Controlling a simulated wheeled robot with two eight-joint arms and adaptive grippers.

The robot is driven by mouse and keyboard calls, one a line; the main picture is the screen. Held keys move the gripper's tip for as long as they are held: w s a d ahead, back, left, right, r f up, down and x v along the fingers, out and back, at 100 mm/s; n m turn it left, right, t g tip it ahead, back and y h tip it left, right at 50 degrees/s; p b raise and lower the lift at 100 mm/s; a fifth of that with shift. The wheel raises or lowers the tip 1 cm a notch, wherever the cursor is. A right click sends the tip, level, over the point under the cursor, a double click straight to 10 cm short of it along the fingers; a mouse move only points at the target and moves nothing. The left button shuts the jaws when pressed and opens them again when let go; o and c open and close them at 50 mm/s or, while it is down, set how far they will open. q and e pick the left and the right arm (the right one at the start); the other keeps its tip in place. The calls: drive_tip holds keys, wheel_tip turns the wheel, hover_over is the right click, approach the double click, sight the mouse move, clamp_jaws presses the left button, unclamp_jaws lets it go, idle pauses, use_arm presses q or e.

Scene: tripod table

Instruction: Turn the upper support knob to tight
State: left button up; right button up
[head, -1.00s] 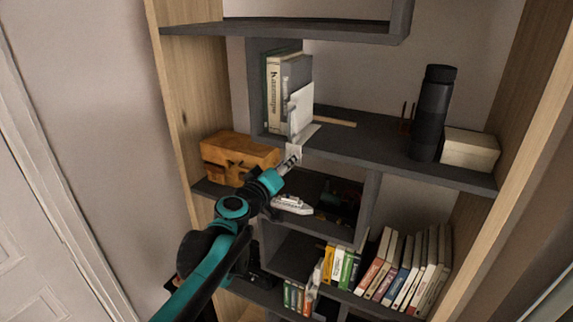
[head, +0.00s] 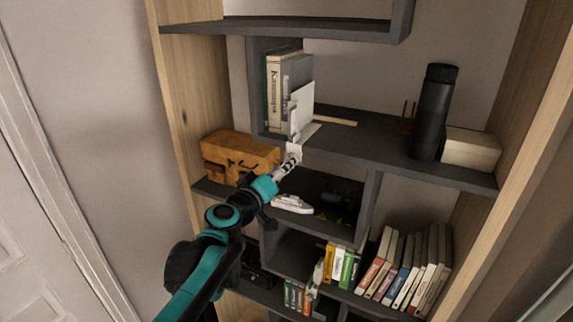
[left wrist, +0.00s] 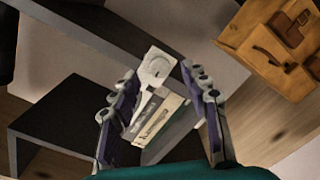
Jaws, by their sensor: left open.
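The upper support (head: 301,108) is a pale bookend plate standing against the books on the upper shelf, with a light part at the shelf's front edge. In the left wrist view its pale plate shows a round knob (left wrist: 156,67) between and just beyond my fingertips. My left gripper (head: 292,160) is at the shelf's front edge, just below the support. In the left wrist view my left gripper (left wrist: 160,73) is open, one finger on each side of the knob. I cannot tell whether either finger touches it. My right gripper is not in view.
An orange-brown case (head: 240,155) stands left of my gripper, and a small white boat (head: 292,204) below it. A black bottle (head: 432,112) and a pale box (head: 471,149) stand on the right of the upper shelf. A second pale support (head: 317,275) stands beside the lower books.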

use_arm(q)
drive_tip(key=v, duration=0.9)
drive_tip(key=shift+s+a+f, duration=0.1)
drive_tip(key=shift+s+f, duration=0.05)
drive_tip(key=s+a+f+m+g+y+b, duration=0.15)
drive_tip(key=s+f+b, duration=0.45)
drive_tip(key=f, duration=0.7)
drive_tip(key=s+a+f+m+g+y+b, duration=0.1)
drive_tip(key=s+f+g+b, duration=0.25)
drive_tip(key=f+b, duration=0.7)
drive_tip(key=s+a+f+m+g+y+b, duration=0.15)
drive_tip(key=s+f+b, duration=0.3)
drive_tip(key=f, duration=1.15)
drive_tip(key=s+a+f+g+y+b, duration=0.2)
drive_tip(key=s+a+f+b, duration=0.3)
drive_tip(key=f, duration=0.6)
drive_tip(key=shift+s+a+y, duration=0.5)
drive_tip(key=shift+s+a, duration=0.45)
drive_tip(key=shift+a, duration=0.3)
drive_tip(key=shift+f, duration=0.15)
